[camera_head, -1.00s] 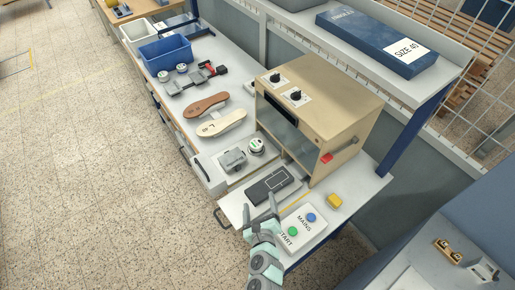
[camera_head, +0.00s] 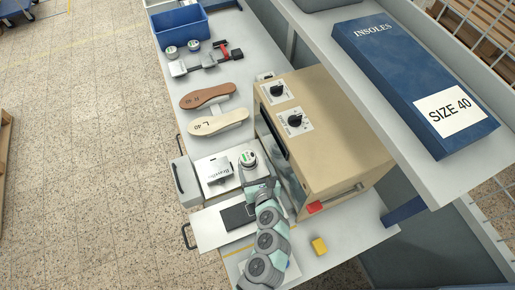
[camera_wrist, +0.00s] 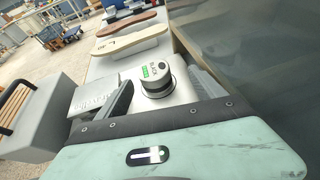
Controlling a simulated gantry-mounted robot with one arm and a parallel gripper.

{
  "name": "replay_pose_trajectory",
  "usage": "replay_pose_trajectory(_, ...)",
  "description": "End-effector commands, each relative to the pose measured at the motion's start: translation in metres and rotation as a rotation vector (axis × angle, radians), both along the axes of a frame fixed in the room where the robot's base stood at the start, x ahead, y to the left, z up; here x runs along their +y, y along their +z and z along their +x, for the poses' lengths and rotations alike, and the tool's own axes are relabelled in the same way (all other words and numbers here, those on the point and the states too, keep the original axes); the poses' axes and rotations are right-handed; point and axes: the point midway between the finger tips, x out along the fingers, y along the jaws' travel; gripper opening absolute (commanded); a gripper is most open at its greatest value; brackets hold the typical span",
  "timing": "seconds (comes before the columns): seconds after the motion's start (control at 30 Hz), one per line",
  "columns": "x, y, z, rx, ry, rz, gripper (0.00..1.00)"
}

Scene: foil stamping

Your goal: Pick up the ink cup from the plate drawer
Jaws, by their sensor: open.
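The ink cup (camera_head: 248,160) is a small round cup with a dark body and a white top with a green label. It stands upright on the white drawer (camera_head: 212,188) in front of the beige machine. In the wrist view the cup (camera_wrist: 155,82) stands just ahead, between the two dark fingers of my gripper (camera_wrist: 160,97). The fingers are apart, one on each side of it, and I cannot tell if either touches it. In the head view my gripper (camera_head: 258,180) is beside the cup's near side, and my wrist hides part of the area below.
A grey block (camera_head: 216,170) sits left of the cup on the same drawer. The beige machine (camera_head: 330,140) stands close on the right. A second drawer (camera_head: 208,228) with a dark plate is pulled out nearer. Two insoles (camera_head: 218,122) lie behind.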

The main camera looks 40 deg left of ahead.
Motion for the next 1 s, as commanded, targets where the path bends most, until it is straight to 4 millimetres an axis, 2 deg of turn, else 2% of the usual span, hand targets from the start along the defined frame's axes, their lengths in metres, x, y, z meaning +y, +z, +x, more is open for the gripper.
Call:
replay_pose_trajectory(0.1,0.018,-0.01,0.009,-0.002,0.007,-0.001,0.79)
replay_pose_trajectory(0.23,0.031,-0.017,0.019,-0.002,0.004,-0.002,0.79)
replay_pose_trajectory(0.47,0.043,-0.022,0.025,-0.002,0.004,-0.002,0.79)
replay_pose_trajectory(0.7,0.07,-0.032,0.037,-0.004,0.005,-0.004,0.79)
replay_pose_trajectory(1.0,0.079,-0.035,0.045,0.0,-0.003,-0.001,0.79)
